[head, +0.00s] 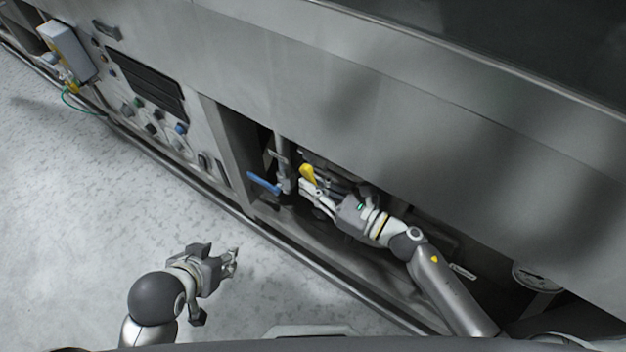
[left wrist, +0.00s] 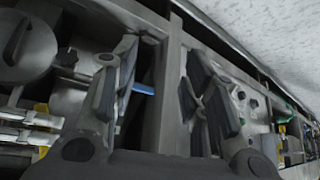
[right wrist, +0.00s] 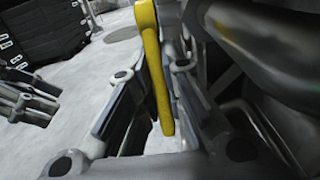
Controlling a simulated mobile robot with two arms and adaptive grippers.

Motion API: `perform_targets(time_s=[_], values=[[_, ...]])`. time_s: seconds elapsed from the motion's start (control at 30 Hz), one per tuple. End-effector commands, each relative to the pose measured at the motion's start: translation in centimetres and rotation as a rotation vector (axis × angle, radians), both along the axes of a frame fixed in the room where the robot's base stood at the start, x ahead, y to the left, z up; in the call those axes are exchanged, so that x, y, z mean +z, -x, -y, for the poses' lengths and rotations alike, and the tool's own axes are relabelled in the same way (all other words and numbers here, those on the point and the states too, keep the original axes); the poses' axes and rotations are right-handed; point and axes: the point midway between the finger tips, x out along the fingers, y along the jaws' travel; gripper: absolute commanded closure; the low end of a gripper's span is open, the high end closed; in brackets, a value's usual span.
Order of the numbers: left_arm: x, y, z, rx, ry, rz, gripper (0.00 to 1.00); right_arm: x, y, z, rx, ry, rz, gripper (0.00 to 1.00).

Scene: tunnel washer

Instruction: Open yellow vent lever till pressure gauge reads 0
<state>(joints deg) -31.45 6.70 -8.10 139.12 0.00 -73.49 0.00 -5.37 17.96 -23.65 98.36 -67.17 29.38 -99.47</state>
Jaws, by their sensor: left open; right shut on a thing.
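The yellow vent lever (head: 307,174) is in the open bay of the machine in the head view. In the right wrist view the yellow lever (right wrist: 152,60) runs down between the fingers. My right gripper (head: 309,190) is shut on it. A round white dial (head: 535,276), apparently the pressure gauge, shows at the lower right of the head view, partly hidden. Its reading is too small to tell. My left gripper (head: 233,262) is open and empty above the floor, outside the bay; its spread fingers show in the left wrist view (left wrist: 160,85).
A blue lever (head: 263,182) on a pipe is just left of the yellow one; it also shows in the left wrist view (left wrist: 142,88). The bay's metal post (head: 228,150) stands left of it. A control panel (head: 150,115) is further left. The floor (head: 110,220) is clear.

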Motion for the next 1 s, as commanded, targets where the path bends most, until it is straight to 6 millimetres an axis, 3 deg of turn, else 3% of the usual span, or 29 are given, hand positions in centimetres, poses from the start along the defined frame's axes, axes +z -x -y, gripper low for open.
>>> perform_targets(time_s=[0.1,0.3,0.5,0.8,0.83,0.9,1.0], values=[[-1.3,2.4,-0.8,0.01,-0.029,-0.142,0.59,1.0,0.1,0.0,0.001,0.03,-0.02,1.0],[-4.0,4.1,-1.4,0.017,-0.051,-0.263,0.59,0.9,0.2,0.3,0.001,0.074,-0.053,1.0],[-5.2,4.8,-1.6,0.018,-0.059,-0.304,0.59,0.6,0.3,0.4,0.0,0.092,-0.066,1.0],[-5.4,4.8,-1.6,0.018,-0.059,-0.305,0.59,0.5,0.3,0.4,-0.001,0.093,-0.066,1.0],[-5.4,4.8,-1.6,0.018,-0.059,-0.305,0.59,0.5,0.3,0.4,-0.001,0.092,-0.066,0.88],[-5.4,4.8,-1.6,0.018,-0.059,-0.304,0.59,0.5,0.3,0.4,-0.001,0.093,-0.066,0.8],[-5.4,4.8,-1.6,0.018,-0.059,-0.304,0.59,0.4,0.3,0.5,-0.001,0.094,-0.067,0.8]])
